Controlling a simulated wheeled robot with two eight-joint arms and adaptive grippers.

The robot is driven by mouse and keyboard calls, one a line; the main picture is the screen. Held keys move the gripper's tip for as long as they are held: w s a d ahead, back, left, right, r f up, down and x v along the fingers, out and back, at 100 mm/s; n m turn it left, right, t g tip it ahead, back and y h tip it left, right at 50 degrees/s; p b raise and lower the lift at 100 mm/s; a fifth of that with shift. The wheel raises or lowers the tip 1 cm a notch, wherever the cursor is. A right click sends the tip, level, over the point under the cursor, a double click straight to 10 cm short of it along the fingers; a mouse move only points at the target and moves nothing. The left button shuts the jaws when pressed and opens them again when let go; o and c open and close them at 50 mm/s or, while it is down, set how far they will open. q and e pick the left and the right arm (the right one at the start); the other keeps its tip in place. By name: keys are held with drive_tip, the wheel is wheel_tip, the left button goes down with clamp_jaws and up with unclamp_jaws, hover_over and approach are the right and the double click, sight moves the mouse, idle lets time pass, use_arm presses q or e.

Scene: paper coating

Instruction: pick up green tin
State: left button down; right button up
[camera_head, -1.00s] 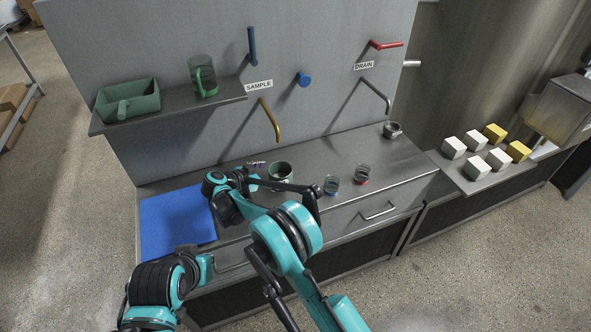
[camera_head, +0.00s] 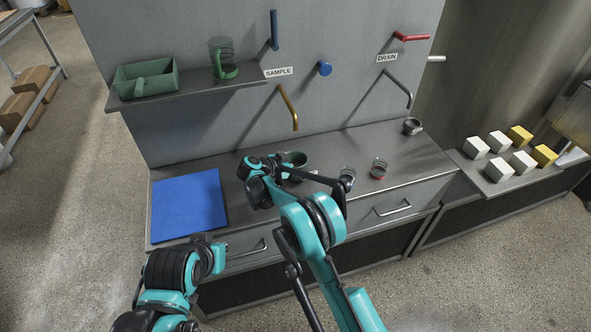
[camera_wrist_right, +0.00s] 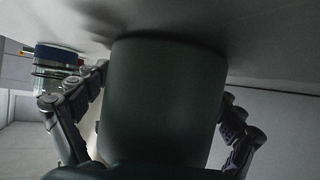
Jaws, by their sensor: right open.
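The green tin (camera_head: 298,160) is a dark green, open-topped cylinder standing on the metal counter, partly covered by my right arm in the head view. In the right wrist view the tin (camera_wrist_right: 165,90) fills the middle. My right gripper (camera_wrist_right: 163,108) is open, with one finger on each side of the tin's wall. The left finger looks close to the wall; I cannot tell whether either finger touches it. In the head view my right gripper (camera_head: 279,168) is at the tin's left side.
Two small glass jars, one (camera_head: 347,176) and one with a red base (camera_head: 379,169), stand right of the tin. A blue mat (camera_head: 188,205) lies left. A grey cup (camera_head: 412,126) stands at the back right. A shelf (camera_head: 200,88) and wall handles are behind.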

drive_tip(key=c, duration=1.3)
drive_tip(key=shift+r, duration=0.1)
drive_tip(key=shift+c, duration=0.3)
